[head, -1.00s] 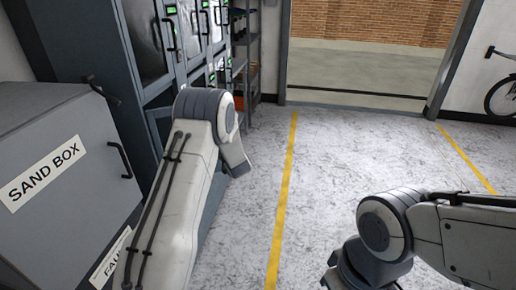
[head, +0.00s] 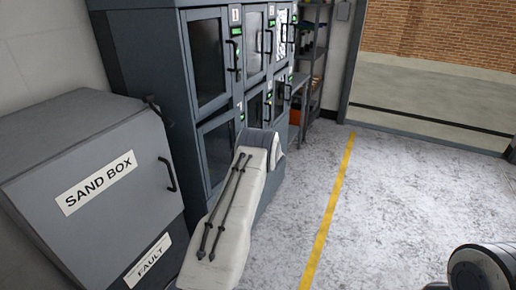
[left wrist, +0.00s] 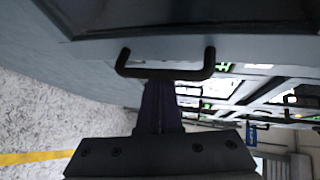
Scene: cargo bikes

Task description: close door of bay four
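A blue-grey locker bank (head: 183,70) stands against the wall in the head view, with glazed doors in two rows. The upper left door (head: 207,60) carries a 1; the other numbers are too small to read surely, so I cannot confirm bay four. The lower left door (head: 218,150) is partly hidden by my left arm, and I cannot tell if it is ajar. In the left wrist view a black bar handle (left wrist: 165,73) on a grey panel (left wrist: 190,47) is close ahead. My left gripper (left wrist: 160,100) points at it; contact and finger gap are unclear. My right gripper is out of view.
A grey sand box (head: 95,190) with a handle and a FAULT label stands at the left front. Shelving (head: 313,60) stands beyond the lockers.

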